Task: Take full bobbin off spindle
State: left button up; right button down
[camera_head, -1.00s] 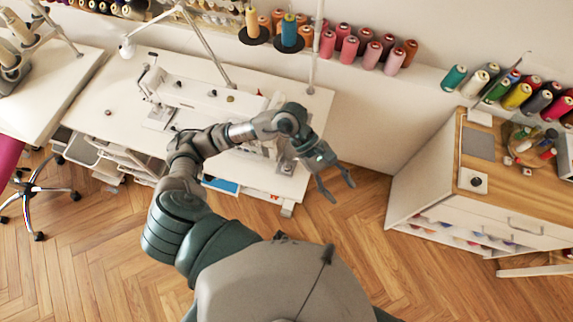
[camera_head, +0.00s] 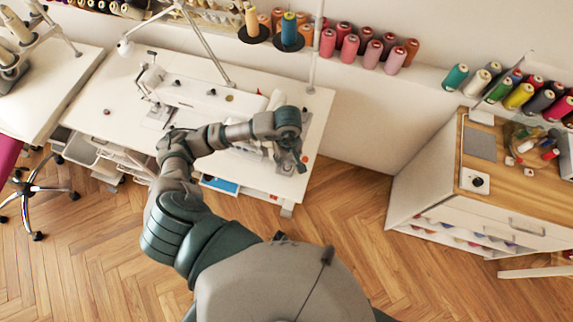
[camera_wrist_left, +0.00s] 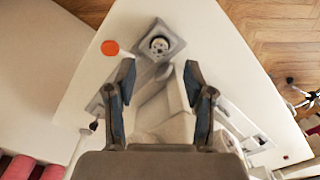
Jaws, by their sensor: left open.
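A square grey plate (camera_wrist_left: 176,35) with a round, pale, bobbin-like part (camera_wrist_left: 159,44) on it shows near the table corner in the left wrist view. I cannot tell for sure that this part is the full bobbin, and no separate spindle can be made out. My left gripper (camera_wrist_left: 159,76) is open and empty. Its two fingertips point toward the plate, one to each side and short of the round part. In the head view the left gripper (camera_head: 298,164) is over the right end of the sewing table and hides the plate. My right gripper is not in view.
The white sewing table (camera_head: 105,103) carries a white sewing machine (camera_head: 196,97). An orange disc (camera_wrist_left: 110,48) lies beside the plate. Thread spools (camera_head: 349,48) line the ledge behind. A wood-topped cabinet (camera_head: 463,176) stands at right, with open floor between.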

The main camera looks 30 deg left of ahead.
aim_at(287, 167)
pick_arm(q)
notch_tip(287, 167, down, 6)
jog(key=shift+r, duration=0.1)
jog(key=shift+c, duration=0.3)
jog(key=c, duration=0.7)
